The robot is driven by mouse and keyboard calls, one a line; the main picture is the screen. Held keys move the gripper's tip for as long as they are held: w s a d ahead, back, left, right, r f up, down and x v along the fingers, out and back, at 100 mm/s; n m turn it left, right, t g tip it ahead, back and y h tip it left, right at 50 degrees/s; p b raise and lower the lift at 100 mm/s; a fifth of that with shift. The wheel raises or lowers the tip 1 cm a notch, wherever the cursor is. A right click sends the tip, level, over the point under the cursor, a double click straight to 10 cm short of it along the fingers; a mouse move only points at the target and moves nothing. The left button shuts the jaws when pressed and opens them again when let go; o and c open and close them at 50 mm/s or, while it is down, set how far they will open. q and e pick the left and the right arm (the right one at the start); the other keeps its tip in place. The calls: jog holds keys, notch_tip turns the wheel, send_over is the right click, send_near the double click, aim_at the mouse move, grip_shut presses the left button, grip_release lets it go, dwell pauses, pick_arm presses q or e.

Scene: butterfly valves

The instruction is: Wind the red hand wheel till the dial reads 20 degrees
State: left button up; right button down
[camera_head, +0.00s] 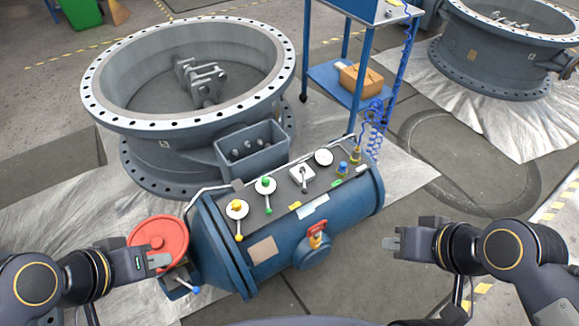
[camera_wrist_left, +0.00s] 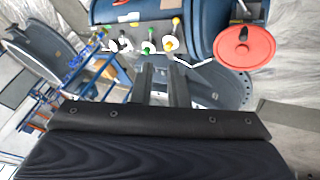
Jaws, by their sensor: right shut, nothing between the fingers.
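The red hand wheel (camera_head: 158,238) is at the left end of the blue cylinder-shaped actuator (camera_head: 262,225). In the left wrist view the wheel (camera_wrist_left: 245,48) is at the upper right, apart from the fingers. My left gripper (camera_head: 160,261) overlaps the wheel's lower edge in the head view; contact cannot be told. Its fingers (camera_wrist_left: 165,85) show a narrow gap with nothing between them. My right gripper (camera_head: 390,244) is shut and empty, right of the actuator. A round white dial (camera_head: 323,157) is on the actuator's top panel; its reading is too small to tell.
The panel also carries a yellow-knobbed lever (camera_head: 237,208), a green-knobbed lever (camera_head: 265,186) and a grey lever. A red-handled valve (camera_head: 317,235) juts from the front. A large flanged valve ring (camera_head: 125,120) stands behind. A blue cart (camera_head: 335,85) is at the back.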

pick_arm(q)
jog(key=o, duration=0.5)
jog(key=shift+c, duration=0.2)
jog(key=shift+o, duration=0.4)
jog(key=shift+f, duration=0.15)
jog(key=a+f+m+g+y+b, duration=0.3)
jog(key=f+m+g+y+b, duration=0.15)
jog(key=f+b, duration=0.65)
jog(key=a+f+m+g+y+b, duration=0.35)
jog(key=f+m+g+b, duration=0.2)
jog(key=f, duration=0.95)
jog(key=w+f+m+t+y+b, duration=0.75)
jog(key=w+m+y+b, duration=0.35)
jog(key=w+y+b, duration=0.25)
jog(key=shift+g, duration=0.25)
jog(key=a, duration=0.2)
jog(key=a+b, duration=0.1)
jog(key=a, duration=0.2)
jog(key=w+a, duration=0.1)
jog(key=a, duration=0.1)
jog(key=shift+a+f, duration=0.1)
jog(key=shift+a, duration=0.1)
grip_shut()
